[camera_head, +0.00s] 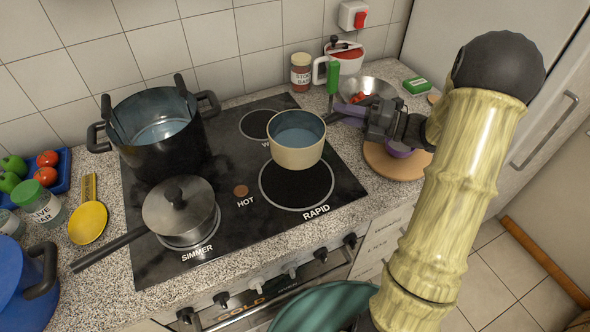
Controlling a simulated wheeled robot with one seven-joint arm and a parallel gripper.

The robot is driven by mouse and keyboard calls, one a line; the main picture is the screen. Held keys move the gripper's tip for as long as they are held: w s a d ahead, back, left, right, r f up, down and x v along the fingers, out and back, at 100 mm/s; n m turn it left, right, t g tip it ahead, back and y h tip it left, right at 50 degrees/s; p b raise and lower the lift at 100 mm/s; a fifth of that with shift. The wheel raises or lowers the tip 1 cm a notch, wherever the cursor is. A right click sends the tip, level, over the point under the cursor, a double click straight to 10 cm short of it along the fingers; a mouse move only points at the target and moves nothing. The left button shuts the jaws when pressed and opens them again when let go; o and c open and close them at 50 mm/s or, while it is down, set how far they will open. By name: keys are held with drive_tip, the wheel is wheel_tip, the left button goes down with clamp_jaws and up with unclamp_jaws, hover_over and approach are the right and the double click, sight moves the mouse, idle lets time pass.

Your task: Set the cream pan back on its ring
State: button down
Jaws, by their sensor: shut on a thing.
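The cream pan (297,156) is upright, with a blue-grey inside, over the right part of the black hob (245,200). Its base overlaps the back of the white-outlined ring marked RAPID (300,190). I cannot tell whether it touches the hob or hangs just above it. Its short dark handle points right, toward my gripper (347,113), which is shut on it; the fingertips are small and partly hidden. A smaller ring (257,124), its label starting with W, lies bare behind and left of the pan.
A black pot (160,150) stands at the back left of the hob. A lidded grey saucepan (180,207) sits on the SIMMER ring, handle pointing left. A steel bowl (368,88), red-and-white container (345,58), spice jar (301,72) and round wooden board (392,165) are near my gripper.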

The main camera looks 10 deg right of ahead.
drive_tip(key=shift+s+a+r, duration=0.1)
drive_tip(key=shift+s+a, duration=0.05)
drive_tip(key=shift+f+p, duration=0.35)
drive_tip(key=shift+f, duration=2.65)
drive_tip(key=shift+f, duration=2.15)
drive_tip(key=c, duration=1.3)
unclamp_jaws()
drive_tip(key=shift+o, duration=0.2)
